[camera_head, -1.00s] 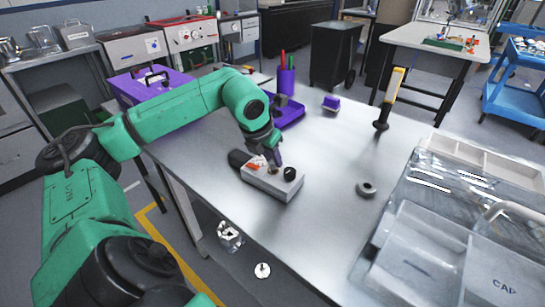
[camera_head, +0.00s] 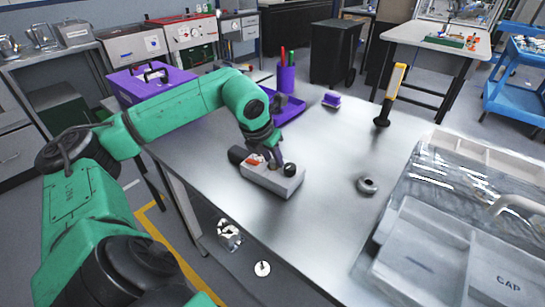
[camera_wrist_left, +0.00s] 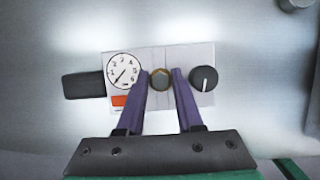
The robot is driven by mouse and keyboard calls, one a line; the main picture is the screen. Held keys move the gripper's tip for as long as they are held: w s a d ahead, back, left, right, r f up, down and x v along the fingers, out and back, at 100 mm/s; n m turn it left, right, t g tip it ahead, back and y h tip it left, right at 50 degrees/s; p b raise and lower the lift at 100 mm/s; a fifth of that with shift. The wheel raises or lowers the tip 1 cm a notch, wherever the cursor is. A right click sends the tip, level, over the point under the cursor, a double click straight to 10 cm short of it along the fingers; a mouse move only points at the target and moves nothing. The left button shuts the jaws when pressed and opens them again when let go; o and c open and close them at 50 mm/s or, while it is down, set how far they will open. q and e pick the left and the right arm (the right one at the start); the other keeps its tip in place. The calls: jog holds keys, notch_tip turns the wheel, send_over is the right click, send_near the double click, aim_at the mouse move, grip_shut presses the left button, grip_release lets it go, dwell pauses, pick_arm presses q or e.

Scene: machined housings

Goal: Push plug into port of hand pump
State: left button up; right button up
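The hand pump (camera_head: 272,180) is a light grey box on the metal table, with a black handle at its left end and a black knob on top. In the left wrist view the pump (camera_wrist_left: 181,56) shows a white dial, an orange label and the knob. A brass hexagonal plug (camera_wrist_left: 160,79) is at the middle of its top face; whether it is fully seated cannot be told. My left gripper (camera_wrist_left: 161,74) has its purple fingers on both sides of the plug, seemingly touching it. In the head view the left gripper (camera_head: 274,157) points down over the pump.
A grey ring (camera_head: 367,185) lies right of the pump. A yellow-and-black tool (camera_head: 391,95) stands farther back. A purple tray (camera_head: 286,108) and a pen cup (camera_head: 286,78) are behind the arm. Grey bins (camera_head: 440,250) fill the right side. The table between is clear.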

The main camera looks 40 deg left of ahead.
pick_arm(q)
jog(key=shift+o, duration=1)
jog(key=v, duration=1.4)
jog(key=shift+s+r+p, duration=0.15)
jog(key=shift+r+p, duration=0.1)
jog(key=shift+p, duration=0.1)
jog(key=shift+r, duration=0.15)
